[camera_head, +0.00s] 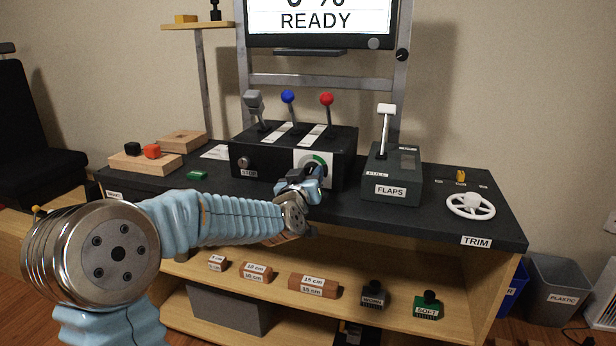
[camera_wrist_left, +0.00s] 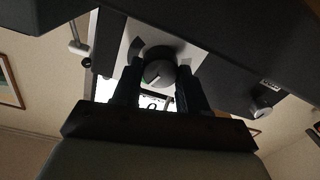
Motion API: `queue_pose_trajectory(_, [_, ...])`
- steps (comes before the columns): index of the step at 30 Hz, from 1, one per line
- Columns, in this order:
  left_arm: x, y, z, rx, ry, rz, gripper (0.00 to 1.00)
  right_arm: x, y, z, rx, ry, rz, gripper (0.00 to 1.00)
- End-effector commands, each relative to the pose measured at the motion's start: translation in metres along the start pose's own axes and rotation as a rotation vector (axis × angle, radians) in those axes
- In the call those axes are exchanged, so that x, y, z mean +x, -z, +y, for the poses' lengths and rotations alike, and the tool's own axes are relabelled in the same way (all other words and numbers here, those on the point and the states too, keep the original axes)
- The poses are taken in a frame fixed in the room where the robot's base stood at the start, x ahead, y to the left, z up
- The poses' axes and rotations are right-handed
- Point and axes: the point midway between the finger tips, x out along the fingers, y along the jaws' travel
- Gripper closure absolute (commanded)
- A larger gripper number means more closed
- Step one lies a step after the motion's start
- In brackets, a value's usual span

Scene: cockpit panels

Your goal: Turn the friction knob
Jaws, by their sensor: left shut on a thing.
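The friction knob (camera_wrist_left: 158,73) is a round dark knob with a light mark, on a white plate (camera_head: 327,158) with a green arc. The plate is on the front face of the black lever box (camera_head: 348,160). My left gripper (camera_head: 316,176) is at this plate, and it hides most of the knob in the head view. In the left wrist view its two dark fingers (camera_wrist_left: 159,76) stand on either side of the knob, shut on it. My right gripper is in neither view.
Another small knob (camera_head: 243,163) is on the same box face. Grey, blue and red levers (camera_head: 327,99) stand on top. The flaps box (camera_head: 392,177) and white trim wheel (camera_head: 470,205) are to the right. Labelled blocks (camera_head: 314,284) lie on the shelf below.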

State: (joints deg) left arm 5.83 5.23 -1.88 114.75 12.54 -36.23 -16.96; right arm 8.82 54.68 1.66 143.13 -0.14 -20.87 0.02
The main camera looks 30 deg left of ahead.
Motion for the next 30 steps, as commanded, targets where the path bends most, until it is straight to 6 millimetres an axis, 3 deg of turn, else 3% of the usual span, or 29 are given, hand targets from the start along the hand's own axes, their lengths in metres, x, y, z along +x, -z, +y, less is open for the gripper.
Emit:
queue_pose_trajectory(6, [-0.0001, -0.0004, 0.0001, 0.159, -0.001, 0.008, 0.88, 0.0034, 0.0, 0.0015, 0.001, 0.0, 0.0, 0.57])
queue_pose_trajectory(14, [0.0, -0.0002, -0.0001, 0.165, -0.001, 0.008, 0.88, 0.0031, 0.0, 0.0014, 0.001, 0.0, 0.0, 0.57])
queue_pose_trajectory(15, [0.0, -0.0002, 0.0, 0.164, -0.001, 0.008, 0.51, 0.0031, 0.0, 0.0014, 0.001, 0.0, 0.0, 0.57])
queue_pose_trajectory(19, [0.0, -0.0002, 0.0, 0.164, -0.001, 0.008, 0.32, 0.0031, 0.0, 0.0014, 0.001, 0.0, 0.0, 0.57])
queue_pose_trajectory(30, [-0.0068, 0.0, 0.0, 0.163, -0.002, 0.009, 0.32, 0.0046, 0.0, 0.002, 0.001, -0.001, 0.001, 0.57])
